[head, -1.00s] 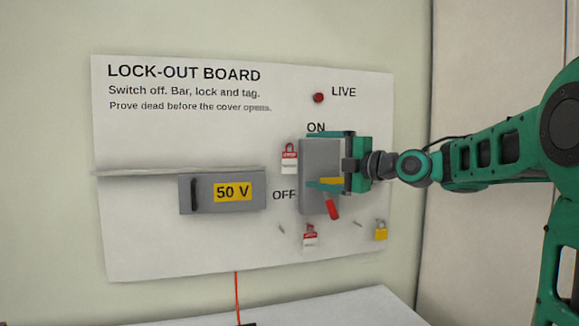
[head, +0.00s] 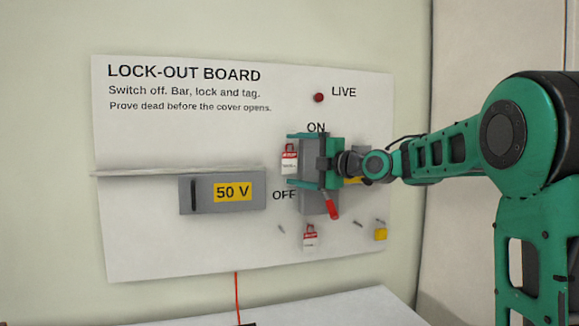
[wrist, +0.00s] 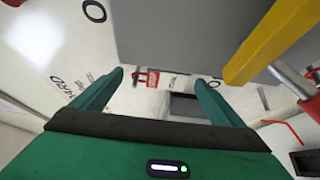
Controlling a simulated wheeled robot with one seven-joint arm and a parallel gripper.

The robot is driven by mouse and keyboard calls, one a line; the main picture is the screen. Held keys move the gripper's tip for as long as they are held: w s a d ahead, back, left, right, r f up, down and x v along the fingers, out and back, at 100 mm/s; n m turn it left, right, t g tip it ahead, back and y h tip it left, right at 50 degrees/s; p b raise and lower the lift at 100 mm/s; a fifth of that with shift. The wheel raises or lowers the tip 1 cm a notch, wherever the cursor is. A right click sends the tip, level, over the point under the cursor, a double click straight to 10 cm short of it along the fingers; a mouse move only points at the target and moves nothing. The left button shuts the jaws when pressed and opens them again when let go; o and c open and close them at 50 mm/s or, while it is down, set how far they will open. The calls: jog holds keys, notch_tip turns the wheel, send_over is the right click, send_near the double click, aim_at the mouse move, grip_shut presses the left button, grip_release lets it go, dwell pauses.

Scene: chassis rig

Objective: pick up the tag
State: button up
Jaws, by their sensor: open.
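A red and white tag (head: 289,160) hangs on the board just left of the grey switch box. A second red and white tag (head: 310,238) hangs lower, below the switch box. My gripper (head: 291,159) is open, its two fingers one above and one below the upper tag in the head view. Whether the fingers reach past the tag's face is unclear. In the wrist view, a red and white tag (wrist: 148,77) shows between the tips of my open gripper (wrist: 160,79), with nothing held.
The grey switch box (head: 319,203) is directly behind my gripper, with a red handle (head: 331,205) pointing down. A yellow bar (wrist: 270,40) is close by in the wrist view. A yellow padlock (head: 380,235) is at lower right. A grey 50 V box (head: 200,205) is left.

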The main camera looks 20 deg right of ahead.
aim_at(285, 154)
jog(key=c, duration=1.1)
jog(key=shift+r, duration=0.1)
jog(key=shift+r, duration=0.2)
jog(key=s, duration=1.8)
jog(key=shift+w+r, duration=0.2)
jog(key=shift+w, duration=8.85)
jog(key=shift+s+r, duration=0.2)
jog(key=shift+s, duration=4.25)
